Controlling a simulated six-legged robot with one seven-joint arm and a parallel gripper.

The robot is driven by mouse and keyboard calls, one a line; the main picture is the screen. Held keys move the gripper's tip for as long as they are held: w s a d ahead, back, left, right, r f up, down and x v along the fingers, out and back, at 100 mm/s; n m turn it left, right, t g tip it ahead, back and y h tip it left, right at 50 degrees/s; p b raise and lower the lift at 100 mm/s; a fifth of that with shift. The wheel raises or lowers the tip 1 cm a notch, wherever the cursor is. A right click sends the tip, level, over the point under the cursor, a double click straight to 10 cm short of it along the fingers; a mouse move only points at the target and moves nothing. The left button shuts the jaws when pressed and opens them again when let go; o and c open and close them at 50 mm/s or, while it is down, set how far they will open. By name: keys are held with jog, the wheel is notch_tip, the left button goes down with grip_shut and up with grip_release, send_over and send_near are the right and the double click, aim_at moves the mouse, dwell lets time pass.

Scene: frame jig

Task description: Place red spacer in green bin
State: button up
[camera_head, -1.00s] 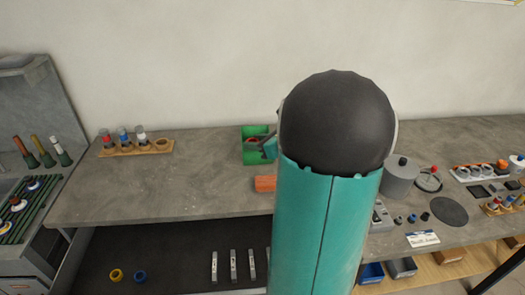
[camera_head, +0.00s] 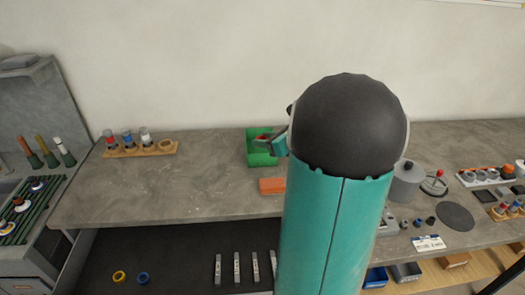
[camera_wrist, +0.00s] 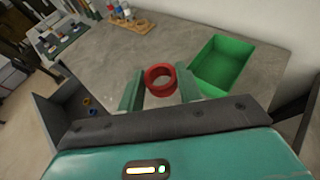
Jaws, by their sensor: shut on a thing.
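The red spacer (camera_wrist: 160,76) is a thick red ring, seen in the wrist view between the tips of my gripper's green fingers. My gripper (camera_wrist: 159,90) is shut on it and holds it up, with the ring to the left of the green bin (camera_wrist: 229,70) in that view. The green bin also shows in the head view (camera_head: 252,150), on the grey bench at the back. There my gripper (camera_head: 265,138) overlaps the bin, and a bit of red shows at its tip. My arm hides the bin's right side, and I cannot tell the spacer's height above the bench.
An orange block (camera_head: 271,186) lies on the bench in front of the bin. A wooden rack (camera_head: 140,150) with several capped tubes stands to the left. The open drawer (camera_head: 180,255) below holds a yellow ring, a blue ring and several metal bars.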

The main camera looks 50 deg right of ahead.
jog(key=w+d+f, duration=0.3)
jog(key=f, duration=0.1)
jog(key=w+d+f, duration=0.3)
jog(key=f, duration=0.1)
jog(key=w+d+f, duration=0.3)
jog(key=shift+d+f, duration=0.2)
jog(key=shift+f, duration=0.65)
jog(key=shift+f, duration=0.1)
jog(key=shift+f, duration=0.3)
jog(key=shift+f, duration=0.2)
jog(key=o, duration=1)
jog(key=shift+f, duration=0.1)
jog(key=shift+s+a, duration=0.1)
